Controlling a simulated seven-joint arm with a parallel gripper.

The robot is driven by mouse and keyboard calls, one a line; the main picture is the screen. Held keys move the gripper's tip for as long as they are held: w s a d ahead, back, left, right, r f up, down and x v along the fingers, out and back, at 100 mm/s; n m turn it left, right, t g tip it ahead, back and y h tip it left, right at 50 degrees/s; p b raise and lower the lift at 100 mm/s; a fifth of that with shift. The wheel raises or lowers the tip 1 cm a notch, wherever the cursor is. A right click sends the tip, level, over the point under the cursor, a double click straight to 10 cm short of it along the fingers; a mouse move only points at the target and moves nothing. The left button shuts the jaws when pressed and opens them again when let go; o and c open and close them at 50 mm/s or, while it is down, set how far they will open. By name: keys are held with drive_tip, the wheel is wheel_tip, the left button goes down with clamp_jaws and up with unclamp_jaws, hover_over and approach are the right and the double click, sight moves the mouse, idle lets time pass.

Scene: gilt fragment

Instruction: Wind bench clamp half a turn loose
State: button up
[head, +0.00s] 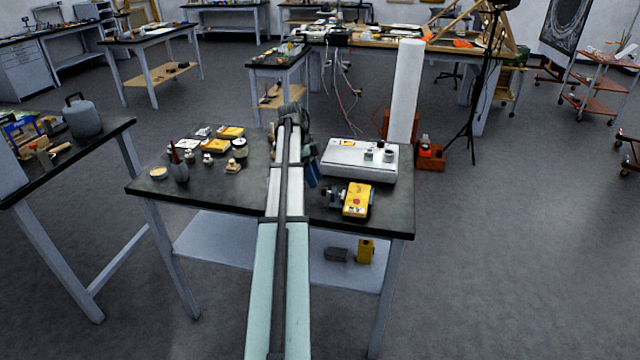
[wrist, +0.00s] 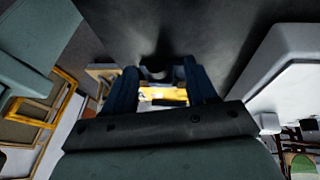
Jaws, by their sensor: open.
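A yellow block with a red mark (head: 357,201) sits on the dark bench top near its front right. A small grey fitting with a knob-like end (head: 336,197) is at its left side; it looks like the bench clamp, but its handle is too small to make out. My gripper (head: 313,182) points down just behind and left of it, its blue fingers apart. In the wrist view the two fingers of my gripper (wrist: 162,82) stand apart, with a dark rounded part (wrist: 157,71) and a yellow surface (wrist: 160,97) showing between them. I cannot tell whether the fingers touch anything.
A white flat box (head: 350,160) with small jars stands behind the yellow block. Several bottles, jars and yellow boxes (head: 228,132) crowd the bench's left half. A lower shelf (head: 230,245) runs underneath.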

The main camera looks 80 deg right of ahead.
sight(322, 188)
drive_tip(key=w+d, duration=0.1)
drive_tip(key=w, duration=0.2)
drive_tip(key=w+d, duration=0.2)
drive_tip(key=w, duration=0.1)
drive_tip(key=w+d, duration=0.1)
drive_tip(key=w, duration=0.2)
drive_tip(key=shift+w+d+f, duration=0.1)
drive_tip(key=shift+w+d, duration=0.05)
drive_tip(key=shift+d, duration=0.2)
drive_tip(key=shift+r, duration=0.4)
drive_tip(key=s+a+r+h, duration=0.3)
drive_tip(key=s+a+r, duration=0.4)
drive_tip(key=a+r, duration=0.25)
drive_tip(key=shift+m+h, duration=0.4)
drive_tip(key=shift+h, duration=0.2)
drive_tip(key=x, duration=1.4)
drive_tip(key=shift+s+d, duration=0.1)
drive_tip(key=shift+d, duration=0.1)
